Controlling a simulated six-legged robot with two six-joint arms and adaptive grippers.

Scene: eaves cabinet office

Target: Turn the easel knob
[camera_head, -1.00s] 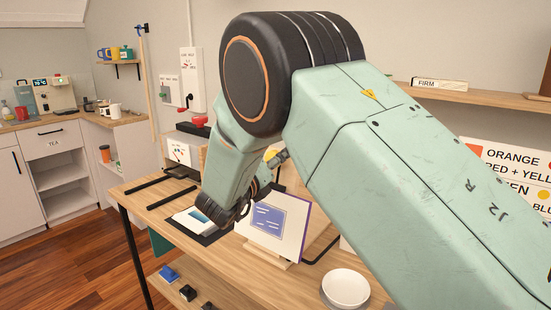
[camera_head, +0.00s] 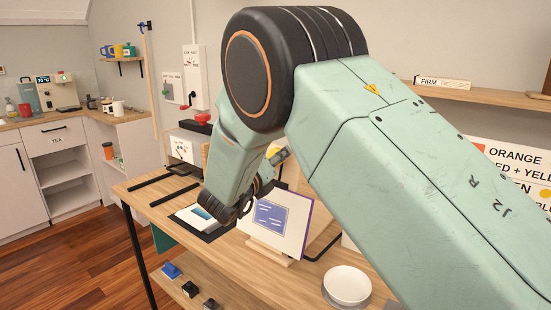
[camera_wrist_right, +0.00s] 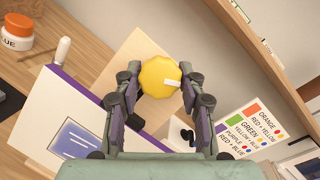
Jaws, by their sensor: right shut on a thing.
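The easel knob (camera_wrist_right: 160,77) is a yellow, scalloped disc with a white mark pointing right and slightly down in the right wrist view. My right gripper (camera_wrist_right: 160,73) is shut on it, one finger on each side. A wooden board (camera_wrist_right: 138,50) of the easel lies behind the knob. In the head view a bit of the yellow knob (camera_head: 271,151) shows beside my right arm, which hides most of the easel and the gripper. A canvas with a blue-violet panel (camera_head: 282,213) leans at the front of the wooden bench. My left gripper is in neither view.
A white bowl (camera_head: 347,285) stands on the bench's near edge. A black mat (camera_head: 213,235) with a card lies left of the canvas. A colour-mixing chart (camera_wrist_right: 250,128) and a shelf edge (camera_wrist_right: 260,65) are close to the right of the gripper.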

